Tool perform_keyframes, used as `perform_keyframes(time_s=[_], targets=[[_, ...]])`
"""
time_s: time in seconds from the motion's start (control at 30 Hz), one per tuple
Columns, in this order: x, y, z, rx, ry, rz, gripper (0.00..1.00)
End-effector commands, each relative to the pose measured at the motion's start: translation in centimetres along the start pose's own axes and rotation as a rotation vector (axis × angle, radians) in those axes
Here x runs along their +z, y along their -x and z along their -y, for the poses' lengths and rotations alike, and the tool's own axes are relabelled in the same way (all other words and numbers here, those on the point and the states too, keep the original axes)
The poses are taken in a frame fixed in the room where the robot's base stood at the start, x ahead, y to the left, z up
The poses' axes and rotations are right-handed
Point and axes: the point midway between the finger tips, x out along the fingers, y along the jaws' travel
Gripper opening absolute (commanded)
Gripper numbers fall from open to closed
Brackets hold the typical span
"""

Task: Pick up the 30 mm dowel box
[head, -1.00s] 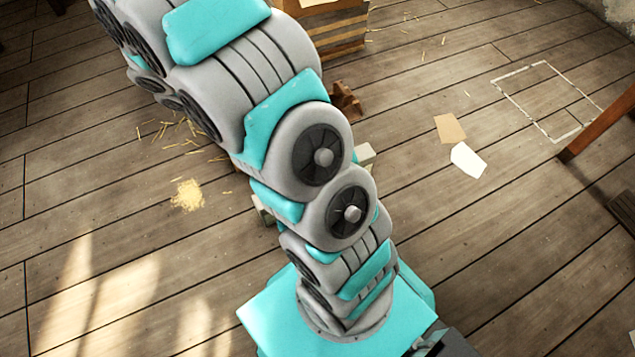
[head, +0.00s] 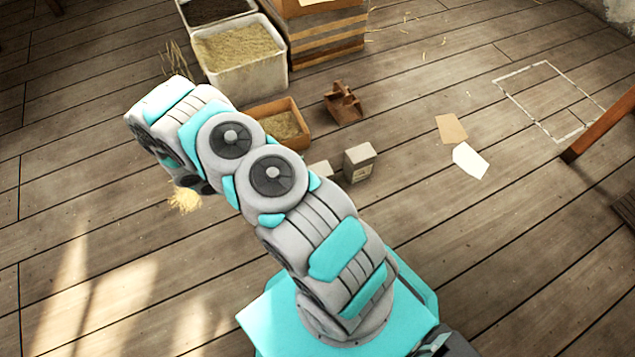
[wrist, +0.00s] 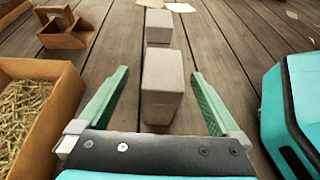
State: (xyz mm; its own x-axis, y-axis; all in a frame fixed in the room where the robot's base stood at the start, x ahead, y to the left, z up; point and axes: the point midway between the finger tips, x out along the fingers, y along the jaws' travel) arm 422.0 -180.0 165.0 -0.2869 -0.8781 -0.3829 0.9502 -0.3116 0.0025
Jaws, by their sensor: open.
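Two grey-beige closed boxes stand on the floor. One box (head: 360,163) has a dark mark on its front, and the other (head: 321,171) is partly hidden behind my arm. In the wrist view, a near box (wrist: 162,85) stands between and just ahead of my fingers, with a far box (wrist: 158,26) beyond it. No size marking is readable, so I cannot tell which is the 30 mm dowel box. My gripper (wrist: 159,75) is open and empty, with a finger on either side of the near box and gaps visible. The gripper is hidden in the head view.
An open wooden crate of straw-like pieces (head: 283,126) stands left of the boxes, close to my left finger in the wrist view. A wooden caddy (head: 343,104) stands behind. White bins (head: 242,60) are at the back. Floor at right is clear around two papers (head: 468,160).

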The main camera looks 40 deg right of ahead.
Motion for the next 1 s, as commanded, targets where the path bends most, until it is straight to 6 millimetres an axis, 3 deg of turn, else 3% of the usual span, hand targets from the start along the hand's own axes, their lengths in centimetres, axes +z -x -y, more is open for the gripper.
perform_keyframes(time_s=[0.37,0.63,0.97,1.0], targets=[[-0.2,-3.6,0.3,0.0,0.005,0.001,1.0],[-0.3,-7.2,0.8,-0.003,0.005,0.0,1.0],[-0.3,-7.8,0.6,0.001,0.004,0.0,1.0],[-0.3,-7.8,0.6,0.001,0.004,0.0,0.95]])
